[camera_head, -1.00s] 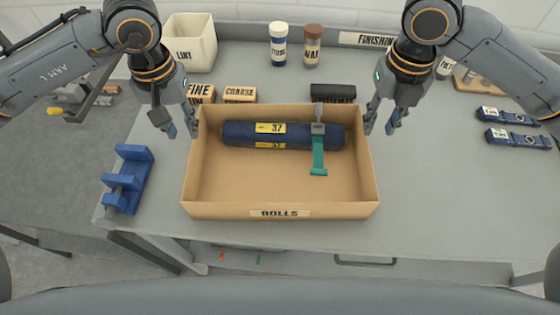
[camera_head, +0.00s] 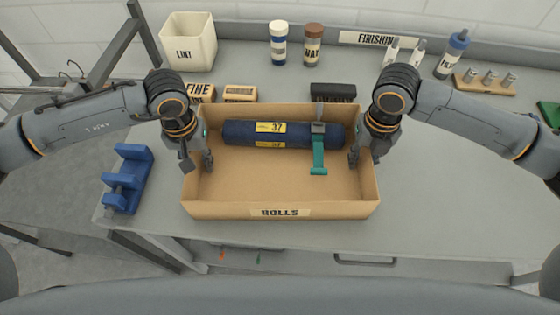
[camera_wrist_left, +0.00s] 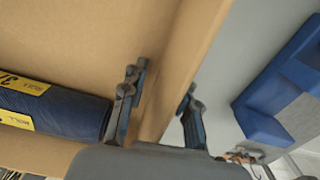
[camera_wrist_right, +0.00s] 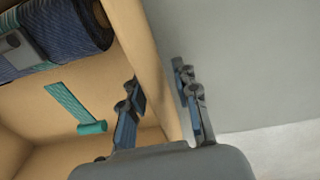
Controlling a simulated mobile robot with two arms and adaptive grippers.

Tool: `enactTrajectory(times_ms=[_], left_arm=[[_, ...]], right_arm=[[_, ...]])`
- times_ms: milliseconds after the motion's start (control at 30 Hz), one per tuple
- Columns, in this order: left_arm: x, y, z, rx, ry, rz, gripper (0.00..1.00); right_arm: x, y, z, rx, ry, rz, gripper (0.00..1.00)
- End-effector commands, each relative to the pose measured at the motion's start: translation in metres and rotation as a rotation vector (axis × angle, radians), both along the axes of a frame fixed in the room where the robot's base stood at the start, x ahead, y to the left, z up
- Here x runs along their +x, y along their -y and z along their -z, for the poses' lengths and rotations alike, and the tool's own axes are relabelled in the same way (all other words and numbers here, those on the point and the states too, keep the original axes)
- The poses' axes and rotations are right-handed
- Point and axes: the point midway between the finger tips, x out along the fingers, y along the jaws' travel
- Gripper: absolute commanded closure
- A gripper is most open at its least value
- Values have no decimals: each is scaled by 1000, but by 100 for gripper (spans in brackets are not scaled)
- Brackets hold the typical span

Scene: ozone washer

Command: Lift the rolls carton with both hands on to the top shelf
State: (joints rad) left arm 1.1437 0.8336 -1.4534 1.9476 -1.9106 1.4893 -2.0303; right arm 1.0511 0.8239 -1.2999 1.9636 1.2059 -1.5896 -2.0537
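The rolls carton (camera_head: 345,208) is an open tan box labelled ROLLS, sitting level on the grey worktable. A dark blue roll (camera_head: 230,133) with yellow labels marked 37 lies inside it, with a teal strap (camera_head: 319,155) near its right end. My left gripper (camera_head: 197,161) straddles the carton's left wall, one finger inside and one outside; the left wrist view shows gaps beside the wall (camera_wrist_left: 178,70). My right gripper (camera_head: 365,160) straddles the right wall (camera_wrist_right: 147,55) in the same way, fingers apart. I cannot make out a top shelf for certain.
A blue clamp-like block (camera_head: 128,180) stands left of the carton. Behind it are FINE and COARSE blocks (camera_head: 240,93), a dark block (camera_head: 333,90), a LINT bin (camera_head: 190,45) and bottles (camera_head: 313,45). A grey frame (camera_head: 112,52) stands at the left. Table right of the carton is clear.

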Motion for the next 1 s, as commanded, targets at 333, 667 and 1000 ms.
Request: enactTrajectory(times_ms=[333, 667, 1000], left_arm=[[0, 0, 2, 0, 0, 0, 76], [0, 0, 2, 0, 0, 0, 100], [1, 0, -3, -1, 2, 0, 100]], right_arm=[[0, 0, 2, -1, 0, 0, 76], [0, 0, 2, 0, 0, 0, 100], [1, 0, -3, 0, 2, 0, 100]])
